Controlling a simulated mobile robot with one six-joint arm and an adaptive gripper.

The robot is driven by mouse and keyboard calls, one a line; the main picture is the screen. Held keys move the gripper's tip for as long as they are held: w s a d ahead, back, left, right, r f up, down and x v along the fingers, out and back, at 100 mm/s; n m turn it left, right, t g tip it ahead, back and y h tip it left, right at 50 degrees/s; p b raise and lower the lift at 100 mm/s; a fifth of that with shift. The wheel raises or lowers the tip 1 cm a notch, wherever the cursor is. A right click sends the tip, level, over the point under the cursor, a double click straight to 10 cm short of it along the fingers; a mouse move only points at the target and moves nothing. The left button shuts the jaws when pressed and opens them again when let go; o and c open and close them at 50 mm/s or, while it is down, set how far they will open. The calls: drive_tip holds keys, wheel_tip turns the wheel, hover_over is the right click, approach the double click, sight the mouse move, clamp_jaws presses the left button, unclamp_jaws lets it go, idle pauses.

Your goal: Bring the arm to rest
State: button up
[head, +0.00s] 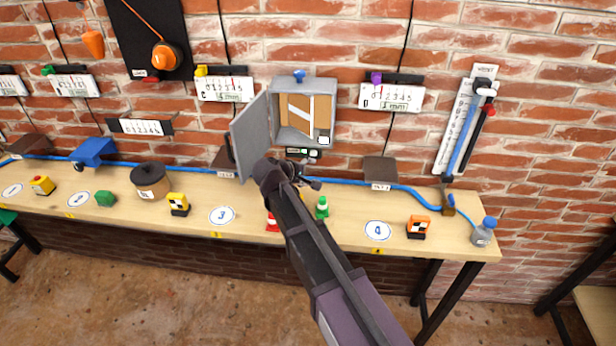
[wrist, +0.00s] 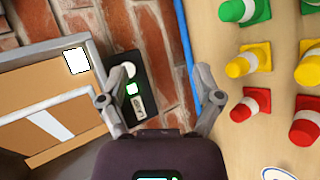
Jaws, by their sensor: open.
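My arm (head: 320,240) reaches up from the lower right of the head view, over the table, toward the wall. My gripper (head: 308,174) is in front of the wall just below an open grey cabinet (head: 333,108). In the wrist view the two fingers of my gripper (wrist: 162,80) are spread apart with nothing between them. A small black device with a green-lit display (wrist: 132,87) on the brick wall shows beside the left finger. The gripper partly hides the table's back edge in the head view.
The cabinet door (head: 251,137) stands open to the left of my gripper. Small cones, a green one (head: 321,208) and red ones (wrist: 250,104) among them, stand on the wooden table (head: 340,235). A blue hose (head: 400,188) runs along its back. Gauges hang above.

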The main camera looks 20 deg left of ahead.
drive_tip(key=shift+d, duration=0.1)
idle(0.6)
drive_tip(key=d+f+m+g+h, duration=0.1)
drive_tip(key=d+f+m+g, duration=0.25)
drive_tip(key=d, duration=1.15)
drive_tip(key=s+d+f+m+g+y, duration=0.1)
drive_tip(key=s+d+m, duration=0.3)
drive_tip(key=d, duration=0.5)
drive_tip(key=s+d+f+m+g+y, duration=0.2)
drive_tip(key=s+d, duration=0.3)
drive_tip(key=d, duration=0.5)
drive_tip(key=s+d+f+m+g+y, duration=0.2)
drive_tip(key=s+d+m+g, duration=0.2)
drive_tip(key=d, duration=0.5)
drive_tip(key=shift+s+d+m, duration=0.3)
drive_tip(key=shift+s+m, duration=0.05)
drive_tip(key=shift+m, duration=0.5)
